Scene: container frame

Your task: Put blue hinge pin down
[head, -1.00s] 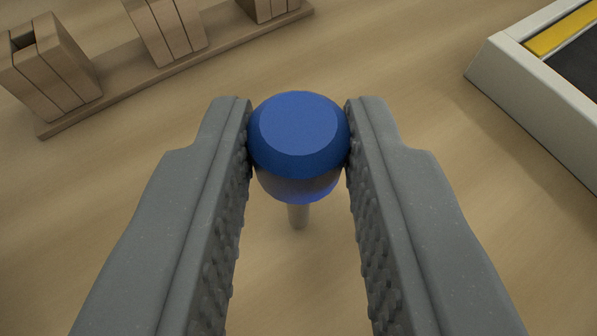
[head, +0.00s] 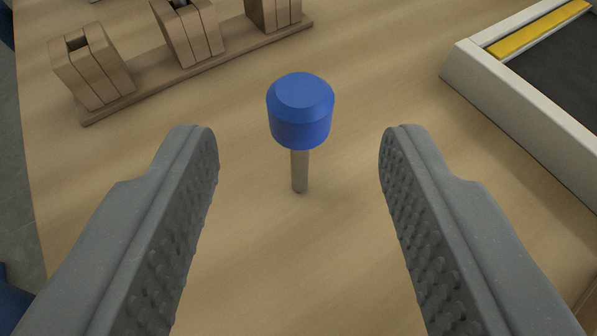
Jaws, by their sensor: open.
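The blue hinge pin (head: 300,118) has a wide blue head and a thin grey shaft pointing down. It stands upright on the wooden table (head: 260,240), its shaft tip appearing to meet the table top. My gripper (head: 299,150) is open, with one grey studded finger well to the left of the pin and one well to the right. Neither finger touches the pin, and there is a clear gap on both sides. The pin's head is beyond the fingertips in the picture.
A wooden rack (head: 200,65) with several slotted blocks stands at the upper left. A white-edged tray (head: 520,105) with a dark inside and a yellow strip is at the upper right. The table's left edge shows, with grey floor beyond. The table around the pin is clear.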

